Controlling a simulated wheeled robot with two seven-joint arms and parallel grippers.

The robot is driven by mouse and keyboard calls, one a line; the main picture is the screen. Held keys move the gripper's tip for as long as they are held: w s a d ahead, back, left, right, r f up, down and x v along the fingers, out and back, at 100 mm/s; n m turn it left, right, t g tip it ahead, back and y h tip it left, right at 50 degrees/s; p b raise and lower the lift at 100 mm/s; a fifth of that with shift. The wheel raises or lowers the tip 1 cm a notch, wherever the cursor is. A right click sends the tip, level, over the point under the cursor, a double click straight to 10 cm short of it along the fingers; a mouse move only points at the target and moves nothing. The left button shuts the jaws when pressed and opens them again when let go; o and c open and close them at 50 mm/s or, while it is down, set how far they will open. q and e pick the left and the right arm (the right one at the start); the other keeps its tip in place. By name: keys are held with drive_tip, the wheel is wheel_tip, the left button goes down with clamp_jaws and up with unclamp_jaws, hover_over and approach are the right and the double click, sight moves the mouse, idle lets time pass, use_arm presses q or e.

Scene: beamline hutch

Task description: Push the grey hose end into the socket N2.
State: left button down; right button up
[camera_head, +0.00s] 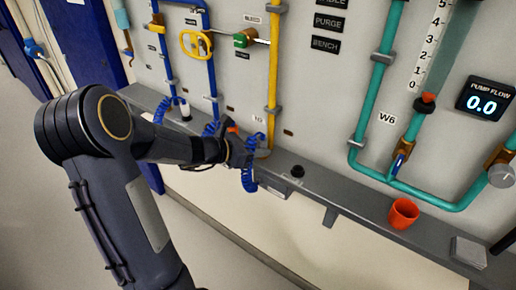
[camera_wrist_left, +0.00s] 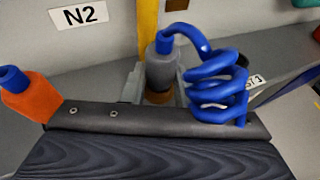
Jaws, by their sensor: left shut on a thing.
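The grey hose end (camera_wrist_left: 161,68) is a grey cylinder with a coiled blue hose (camera_wrist_left: 215,85) coming from its top. My left gripper (camera_head: 245,152) is shut on it, with metal fingers on both sides in the left wrist view (camera_wrist_left: 160,92). A brown-orange ring shows just below the grey body; I cannot tell whether it belongs to the hose end or to a socket. The N2 label (camera_wrist_left: 78,15) is on the panel, left of the yellow pipe (camera_wrist_left: 148,28). The pipe also shows in the head view (camera_head: 273,60). The socket itself is not clearly visible behind my gripper.
An orange hose end (camera_wrist_left: 35,100) with a blue top stands close left of my gripper. A grey ledge (camera_head: 330,192) runs along the panel, carrying a black round piece (camera_head: 298,171) and an orange cup (camera_head: 403,213). Teal pipes (camera_head: 375,90) stand at the right.

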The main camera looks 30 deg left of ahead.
use_arm(q)
drive_tip(key=c, duration=1.1)
unclamp_jaws()
drive_tip(key=shift+o, duration=0.2)
drive_tip(key=v, duration=0.8)
drive_tip(key=s+d+r+m+g+h+p, duration=0.1)
drive_tip(key=s+d+r+m+g, duration=0.1)
drive_tip(key=s+d+m, duration=0.3)
drive_tip(key=s+d+r+m+g+h+p, duration=0.1)
drive_tip(key=s+d+r+m+g, duration=0.15)
drive_tip(key=d+m, duration=0.45)
drive_tip(key=s+d+f+m+g+y, duration=0.1)
drive_tip(key=s+d+m+y, duration=0.1)
drive_tip(key=s+m, duration=0.5)
drive_tip(key=s+d+m+g+y+p, duration=0.1)
drive_tip(key=s+d+m+y, duration=0.1)
drive_tip(key=s+m, duration=0.4)
drive_tip(key=m, duration=0.3)
drive_tip(key=shift+s+f+m+y, duration=0.3)
drive_tip(key=shift+s+f+y, duration=0.05)
drive_tip(key=shift+s+y, duration=0.05)
